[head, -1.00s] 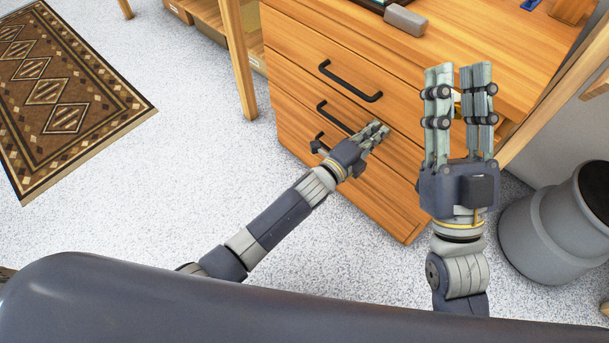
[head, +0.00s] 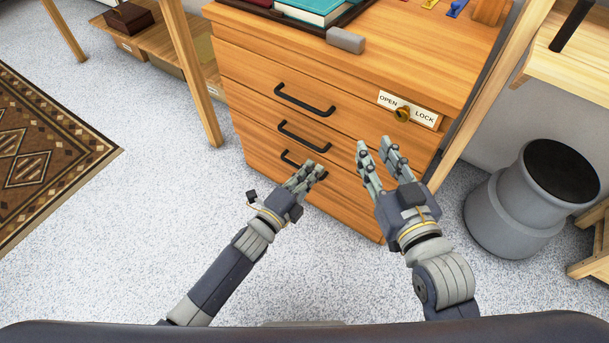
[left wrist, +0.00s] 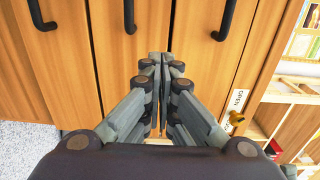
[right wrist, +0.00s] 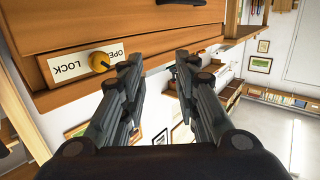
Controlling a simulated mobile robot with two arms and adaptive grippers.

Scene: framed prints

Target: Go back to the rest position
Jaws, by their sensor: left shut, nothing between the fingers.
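My left gripper (head: 306,176) is shut and empty in front of the wooden drawer cabinet (head: 235,75), near the lowest black handle in the head view. In the left wrist view its fingers (left wrist: 160,60) meet before the drawer fronts. My right gripper (head: 374,146) is open and empty, in front of the cabinet's right part and below the OPEN/LOCK plate (head: 387,98). The right wrist view shows its two fingers (right wrist: 155,70) apart with nothing between them. A brass knob (head: 402,114) sits on the plate; it also shows in the right wrist view (right wrist: 99,62). All drawers look closed.
A grey bin (head: 505,210) stands right of the cabinet. A grey block (head: 345,40) and teal book (head: 310,10) lie on the cabinet top. Wooden table legs (head: 190,80) stand at the left. A patterned rug (head: 40,160) lies on otherwise open floor.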

